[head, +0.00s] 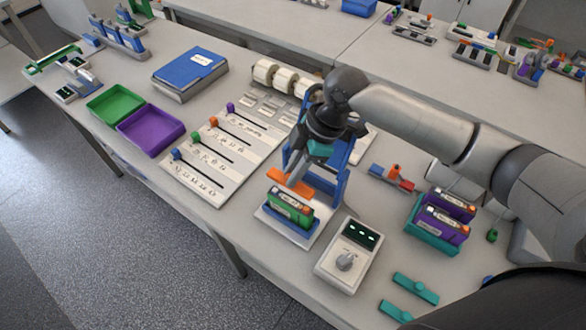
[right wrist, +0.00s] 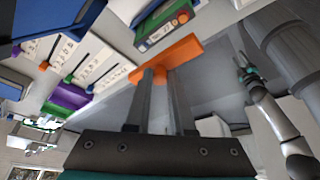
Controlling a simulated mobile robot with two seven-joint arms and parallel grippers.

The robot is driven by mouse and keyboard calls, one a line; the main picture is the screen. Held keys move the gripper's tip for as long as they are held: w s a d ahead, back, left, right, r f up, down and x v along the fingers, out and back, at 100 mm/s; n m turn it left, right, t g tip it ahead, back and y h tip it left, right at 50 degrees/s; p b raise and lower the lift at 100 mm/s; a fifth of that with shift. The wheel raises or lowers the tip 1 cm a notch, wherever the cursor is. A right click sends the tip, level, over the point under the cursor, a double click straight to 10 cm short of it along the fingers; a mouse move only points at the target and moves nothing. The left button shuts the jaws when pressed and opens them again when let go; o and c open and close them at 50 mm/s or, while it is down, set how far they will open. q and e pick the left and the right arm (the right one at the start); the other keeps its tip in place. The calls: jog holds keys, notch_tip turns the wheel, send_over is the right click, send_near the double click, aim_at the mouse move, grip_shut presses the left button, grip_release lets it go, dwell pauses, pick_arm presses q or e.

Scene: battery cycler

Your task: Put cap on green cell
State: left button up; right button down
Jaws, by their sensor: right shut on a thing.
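The green cell (head: 290,211) stands in a blue holder on a white base at the table's front; it also shows in the right wrist view (right wrist: 160,27). My right gripper (head: 296,172) is shut on the orange cap (head: 289,183), a flat bar-shaped piece. The cap is just behind and above the green cell in the head view. In the right wrist view the cap (right wrist: 166,58) sits across the fingertips, close to the cell's end; I cannot tell whether they touch. My left gripper (right wrist: 246,68) shows small in the right wrist view, away from the cell; its jaws are unclear.
A blue frame (head: 337,165) stands right behind the cell. A grey meter (head: 349,255) is to its right, and purple cells (head: 446,217) in a teal holder stand further right. A slider board (head: 222,153) and green and purple trays (head: 151,129) are at left.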

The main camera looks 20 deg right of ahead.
notch_tip(320, 180, down, 4)
jog(key=b, duration=0.3)
jog(key=shift+r, duration=0.25)
jog(key=shift+w+f+b, duration=0.1)
jog(key=shift+f+b, duration=0.4)
jog(key=shift+f, duration=0.45)
pick_arm(q)
jog(key=f, duration=0.1)
jog(key=w+f, duration=0.1)
jog(key=f, duration=0.1)
jog(key=w+f, duration=0.1)
jog(key=shift+d+f, duration=0.15)
jog(key=shift+f, duration=0.1)
jog(key=shift+s, duration=0.25)
jog(key=shift+r+p, duration=0.4)
jog(key=shift+r+p, duration=0.6)
pick_arm(e)
jog(key=shift+f, duration=0.15)
jog(key=shift+f, duration=0.5)
dwell(0.3)
